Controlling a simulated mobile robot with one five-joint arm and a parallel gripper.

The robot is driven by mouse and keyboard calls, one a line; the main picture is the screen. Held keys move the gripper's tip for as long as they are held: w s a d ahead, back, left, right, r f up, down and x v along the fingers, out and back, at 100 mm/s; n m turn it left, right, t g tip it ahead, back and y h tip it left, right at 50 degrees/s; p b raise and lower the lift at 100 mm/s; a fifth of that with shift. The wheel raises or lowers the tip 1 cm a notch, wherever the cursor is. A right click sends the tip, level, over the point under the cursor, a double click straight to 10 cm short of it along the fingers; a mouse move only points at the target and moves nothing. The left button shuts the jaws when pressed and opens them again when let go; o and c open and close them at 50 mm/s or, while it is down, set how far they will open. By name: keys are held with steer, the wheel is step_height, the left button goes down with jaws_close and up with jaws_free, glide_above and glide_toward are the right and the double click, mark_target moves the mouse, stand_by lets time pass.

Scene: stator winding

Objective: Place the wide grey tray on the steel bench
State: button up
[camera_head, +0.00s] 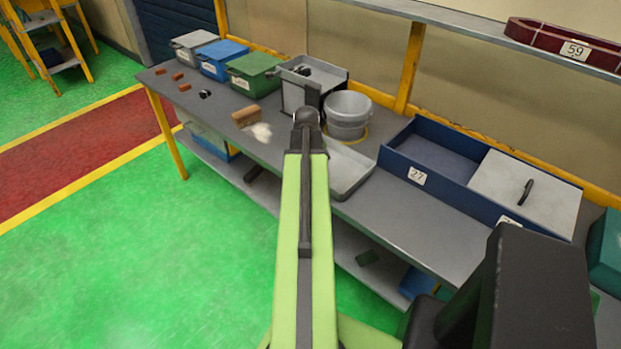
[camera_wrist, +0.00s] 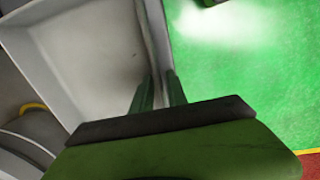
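The wide grey tray (camera_head: 350,172) is level, open side up, at the front edge of the steel bench (camera_head: 385,225). I cannot tell whether it rests on the bench or hangs just above it. My arm hides its left part in the head view. In the wrist view the tray (camera_wrist: 85,60) fills the upper left, and my gripper (camera_wrist: 160,88) has one finger on each side of its front wall. The fingers are close to the wall, but how firmly they press on it does not show. The head view hides my fingertips.
A grey bucket (camera_head: 347,112) stands just behind the tray. A blue divided box (camera_head: 437,180) is to the right. Another grey open container (camera_head: 325,72) and lidded bins (camera_head: 222,58) stand to the left. A wooden-backed brush (camera_head: 246,116) lies near the front edge.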

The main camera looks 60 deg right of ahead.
steer(key=shift+o, duration=0.4)
step_height(320, 180, up, 12)
steer(key=a+p, duration=0.1)
steer(key=p, duration=1.1)
steer(key=shift+w+r, duration=0.15)
steer(key=w+a+n, duration=0.2)
steer(key=w+a, duration=2.1)
steer(key=a, duration=0.4)
steer(key=w+a+n+y, duration=0.1)
steer(key=w+a, duration=0.2)
steer(key=a, duration=2.3)
steer(key=shift+w+a, duration=0.15)
